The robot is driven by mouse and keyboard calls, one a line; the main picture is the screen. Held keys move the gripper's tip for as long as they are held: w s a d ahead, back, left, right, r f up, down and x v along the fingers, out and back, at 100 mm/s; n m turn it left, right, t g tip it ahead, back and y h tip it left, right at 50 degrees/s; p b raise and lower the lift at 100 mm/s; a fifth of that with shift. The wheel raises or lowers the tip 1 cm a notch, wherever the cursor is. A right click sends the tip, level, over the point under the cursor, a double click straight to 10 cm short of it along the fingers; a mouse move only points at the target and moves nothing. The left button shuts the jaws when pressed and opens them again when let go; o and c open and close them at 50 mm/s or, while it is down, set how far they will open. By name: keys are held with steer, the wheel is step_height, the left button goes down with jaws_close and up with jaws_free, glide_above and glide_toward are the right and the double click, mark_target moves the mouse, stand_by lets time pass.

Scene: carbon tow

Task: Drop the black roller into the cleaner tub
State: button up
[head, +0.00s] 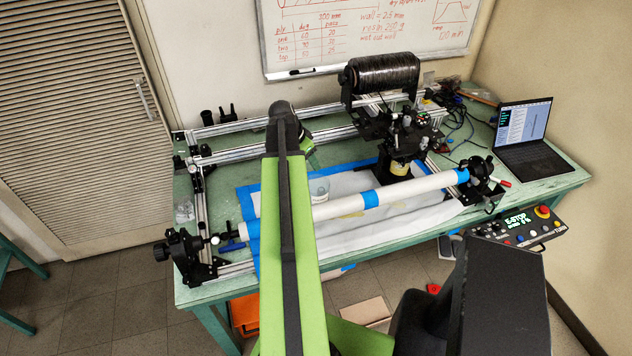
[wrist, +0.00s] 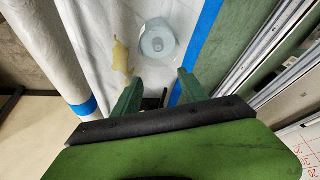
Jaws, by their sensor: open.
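The cleaner tub appears to be the clear, round-bottomed cup (wrist: 157,42) on the white sheet, just beyond my fingertips in the wrist view. In the head view it shows as a clear cup (head: 320,188), partly beside my arm. My gripper (wrist: 159,76) is open, its two green fingers apart and pointing toward the cup. In the head view my gripper (head: 312,160) is above and behind the cup, partly hidden by my arm. I cannot make out the black roller for certain. A small dark shape (wrist: 152,103) shows between the finger bases, too unclear to name.
A long white tube (head: 405,190) with blue tape spans the bench in front of the cup. Metal rails (head: 235,152) run behind. A black spool (head: 382,74) on a carriage stands at the back right. A laptop (head: 522,132) and a control box (head: 520,224) are at right.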

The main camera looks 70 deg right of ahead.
steer(key=p+v, duration=0.3)
steer(key=v, duration=0.2)
stand_by(0.3)
